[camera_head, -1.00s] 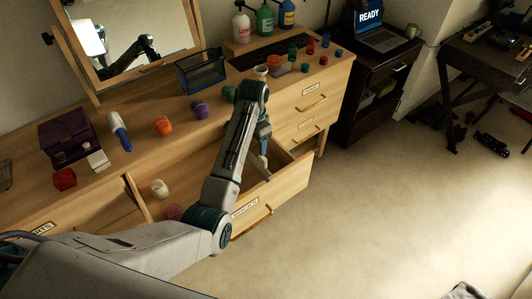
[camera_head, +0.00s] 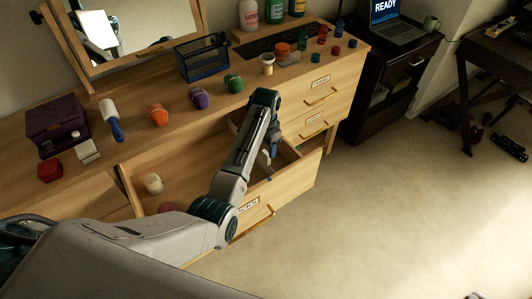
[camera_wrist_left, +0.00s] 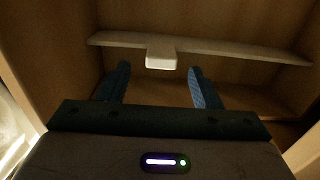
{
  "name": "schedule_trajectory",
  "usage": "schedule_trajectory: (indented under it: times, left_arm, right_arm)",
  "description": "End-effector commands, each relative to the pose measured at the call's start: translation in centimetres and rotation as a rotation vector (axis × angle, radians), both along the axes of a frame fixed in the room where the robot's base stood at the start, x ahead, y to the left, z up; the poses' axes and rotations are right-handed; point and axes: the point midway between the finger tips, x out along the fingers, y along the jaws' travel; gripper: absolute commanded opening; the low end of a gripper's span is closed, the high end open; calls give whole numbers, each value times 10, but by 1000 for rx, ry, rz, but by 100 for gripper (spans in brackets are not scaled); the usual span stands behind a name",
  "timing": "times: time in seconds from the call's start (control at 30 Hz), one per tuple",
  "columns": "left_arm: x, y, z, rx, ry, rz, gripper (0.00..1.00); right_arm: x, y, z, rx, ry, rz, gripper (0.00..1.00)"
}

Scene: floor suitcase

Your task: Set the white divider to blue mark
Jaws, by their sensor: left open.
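The white divider (camera_wrist_left: 215,50) spans the open drawer in the left wrist view, with a block-like tab (camera_wrist_left: 160,54) at its middle. My left gripper (camera_wrist_left: 159,72) is open, with its two blue fingers apart on either side of the tab's line. The tab lies between and just beyond the fingertips; contact cannot be told. In the head view my left gripper (camera_head: 268,158) reaches down into the open lower drawer (camera_head: 285,186), and my arm hides much of the divider. My right gripper is not in view.
The dresser top holds a blue wire basket (camera_head: 202,58), a purple box (camera_head: 55,122), a lint roller (camera_head: 110,120), and several coloured rolled items. A cream roll (camera_head: 153,184) lies in the drawer's left part. Open carpet (camera_head: 400,220) lies to the right.

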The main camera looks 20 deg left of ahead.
Motion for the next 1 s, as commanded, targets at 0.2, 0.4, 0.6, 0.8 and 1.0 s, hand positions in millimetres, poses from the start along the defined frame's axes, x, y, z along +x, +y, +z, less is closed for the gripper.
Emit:
schedule_trajectory:
  times: [0.2,0.4,0.6,0.8,1.0]
  left_arm:
    - [0,0,-36,0,2,0,58]
    - [0,0,-51,0,0,1,58]
    - [0,0,-52,1,-1,1,58]
    - [0,0,-52,1,-1,0,35]
    - [0,0,-52,1,-1,0,0]
  right_arm:
    - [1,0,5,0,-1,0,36]
    - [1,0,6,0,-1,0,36]
    - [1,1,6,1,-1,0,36]
    - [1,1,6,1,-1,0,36]
    - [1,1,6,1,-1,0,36]
